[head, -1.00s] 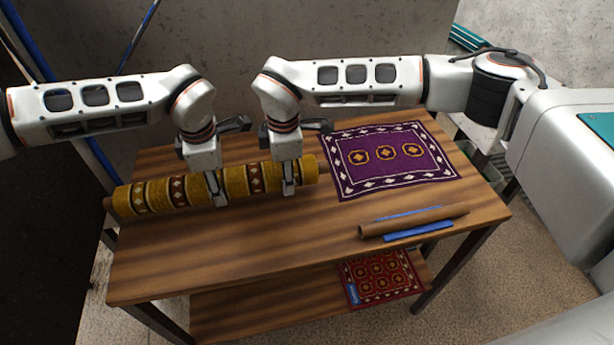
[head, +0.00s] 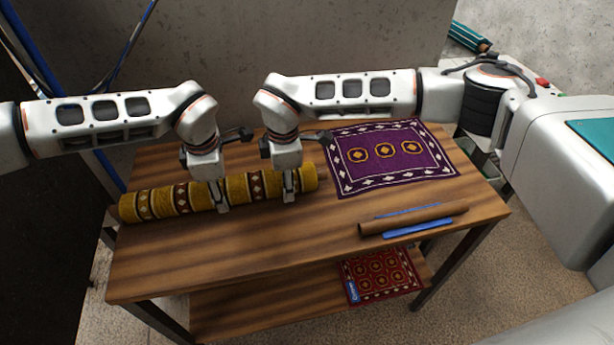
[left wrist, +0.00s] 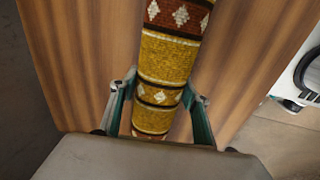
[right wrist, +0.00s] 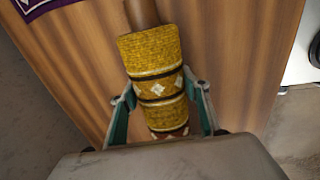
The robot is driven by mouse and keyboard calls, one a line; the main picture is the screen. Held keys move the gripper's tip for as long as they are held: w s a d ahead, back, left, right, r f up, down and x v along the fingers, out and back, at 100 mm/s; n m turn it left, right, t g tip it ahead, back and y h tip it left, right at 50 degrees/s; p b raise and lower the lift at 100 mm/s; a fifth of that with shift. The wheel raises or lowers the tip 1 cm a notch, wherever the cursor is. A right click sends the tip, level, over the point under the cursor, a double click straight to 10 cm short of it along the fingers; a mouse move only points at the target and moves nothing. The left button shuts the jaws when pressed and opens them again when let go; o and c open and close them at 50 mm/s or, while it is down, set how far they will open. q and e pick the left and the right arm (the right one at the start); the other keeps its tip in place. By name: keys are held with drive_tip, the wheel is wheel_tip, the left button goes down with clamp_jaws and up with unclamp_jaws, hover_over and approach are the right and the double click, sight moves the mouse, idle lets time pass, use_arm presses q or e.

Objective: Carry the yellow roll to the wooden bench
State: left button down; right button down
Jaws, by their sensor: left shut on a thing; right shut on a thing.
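The yellow roll (head: 156,204), patterned with brown bands and white diamonds, lies lengthwise at the left of the wooden bench (head: 270,240). It is over the bench top; I cannot tell whether it touches the wood. In the left wrist view the roll (left wrist: 166,58) passes between the fingers. The right wrist view shows the roll's end (right wrist: 150,52) with a brown core sticking out. The fingers hide parts of the roll.
A purple rug (head: 392,173) lies flat at the back right of the bench top. A brown tube (head: 415,220) with blue strips beside it lies at the front right. A red rug (head: 380,275) is on the lower shelf. The front left of the top is clear.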

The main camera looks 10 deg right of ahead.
use_arm(q)
drive_tip(key=shift+f, duration=0.35)
use_arm(e)
drive_tip(key=shift+f, duration=0.4)
use_arm(q)
drive_tip(key=c, duration=1.1)
unclamp_jaws()
use_arm(e)
drive_tip(key=c, duration=1.1)
unclamp_jaws()
use_arm(q)
drive_tip(key=shift+o, duration=0.2)
use_arm(e)
drive_tip(key=shift+o, duration=0.2)
use_arm(q)
drive_tip(key=r, duration=0.4)
drive_tip(key=s+r, duration=0.1)
drive_tip(key=r, duration=0.6)
drive_tip(key=shift+s+r, duration=0.2)
drive_tip(key=shift+r, duration=0.2)
use_arm(e)
drive_tip(key=shift+r, duration=0.1)
drive_tip(key=r, duration=0.4)
drive_tip(key=s+r, duration=0.1)
drive_tip(key=r, duration=0.6)
drive_tip(key=shift+s+r, duration=0.25)
drive_tip(key=shift+r, duration=0.15)
